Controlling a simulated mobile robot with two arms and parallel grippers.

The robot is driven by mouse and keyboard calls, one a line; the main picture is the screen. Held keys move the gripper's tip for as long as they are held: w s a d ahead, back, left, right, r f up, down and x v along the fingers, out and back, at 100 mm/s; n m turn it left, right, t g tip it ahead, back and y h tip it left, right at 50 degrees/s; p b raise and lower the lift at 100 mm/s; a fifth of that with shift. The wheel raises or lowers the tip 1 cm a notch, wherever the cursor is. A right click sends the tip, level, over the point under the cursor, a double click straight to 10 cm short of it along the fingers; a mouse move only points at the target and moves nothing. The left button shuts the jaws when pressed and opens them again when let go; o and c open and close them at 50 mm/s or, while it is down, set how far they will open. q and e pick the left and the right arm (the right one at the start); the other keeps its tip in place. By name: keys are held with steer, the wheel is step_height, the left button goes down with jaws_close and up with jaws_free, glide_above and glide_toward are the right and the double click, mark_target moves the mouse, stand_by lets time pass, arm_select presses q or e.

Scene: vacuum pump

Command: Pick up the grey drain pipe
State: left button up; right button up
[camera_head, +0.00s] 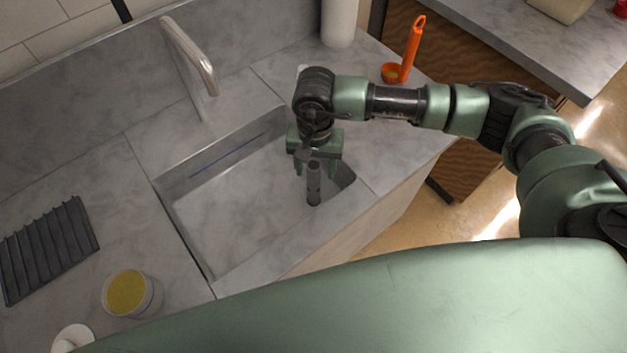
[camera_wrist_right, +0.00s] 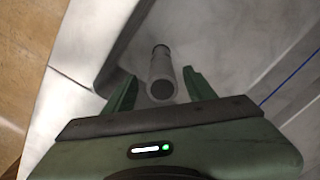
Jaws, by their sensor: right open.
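The grey drain pipe (camera_head: 313,184) stands roughly upright in the right part of the sink (camera_head: 222,215). In the right wrist view the pipe (camera_wrist_right: 161,72) shows as a hollow tube with its round open end towards the camera. My right gripper (camera_head: 313,170) is over the pipe's upper end. In the right wrist view its open fingers (camera_wrist_right: 160,90) stand to either side of the pipe, with a gap visible on both sides. My left gripper is not in view.
A curved metal faucet (camera_head: 190,55) stands behind the sink. A dark ridged rack (camera_head: 48,248) and a cup with yellow contents (camera_head: 128,293) are on the left counter.

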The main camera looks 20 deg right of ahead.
mark_target(314, 186)
steer(key=shift+s+a+f+p, duration=0.15)
steer(key=shift+f+p, duration=0.1)
steer(key=shift+f, duration=0.25)
steer(key=shift+s+f+p, duration=0.1)
steer(key=shift+f+p, duration=0.15)
steer(key=shift+f, duration=0.25)
steer(key=shift+f+p, duration=0.35)
steer(key=shift+f, duration=0.4)
step_height(314, 186, down, 2)
steer(key=shift+w+f, duration=0.15)
steer(key=c, duration=0.9)
jaws_close()
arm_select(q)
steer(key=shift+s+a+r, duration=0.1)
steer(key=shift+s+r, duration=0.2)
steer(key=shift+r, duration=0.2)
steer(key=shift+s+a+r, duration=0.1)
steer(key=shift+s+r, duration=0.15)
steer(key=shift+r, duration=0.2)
